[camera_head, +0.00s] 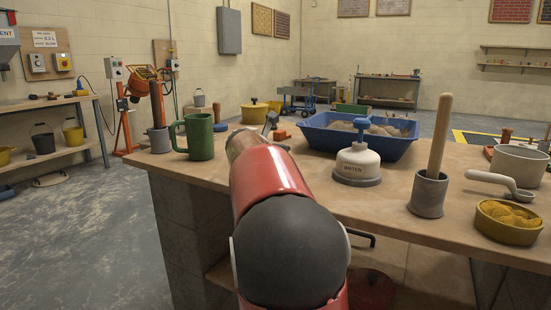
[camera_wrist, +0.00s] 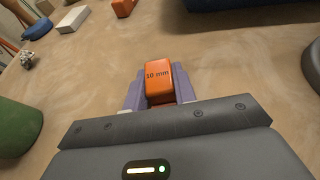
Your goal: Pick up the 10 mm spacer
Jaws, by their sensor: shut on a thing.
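The 10 mm spacer (camera_wrist: 158,84) is an orange block with "10 mm" in dark print on its upper face. In the wrist view it sits between the two purple fingers of my gripper (camera_wrist: 160,98), which are shut on it. The bench top shows around and beyond it; I cannot tell whether it touches the bench. In the head view my red and black arm reaches over the bench and hides the spacer and the fingers.
A green mug (camera_head: 199,137) stands left of my arm. Another orange block (camera_wrist: 123,7) and a white block (camera_wrist: 73,19) lie farther off. Bench surface around the gripper is mostly clear.

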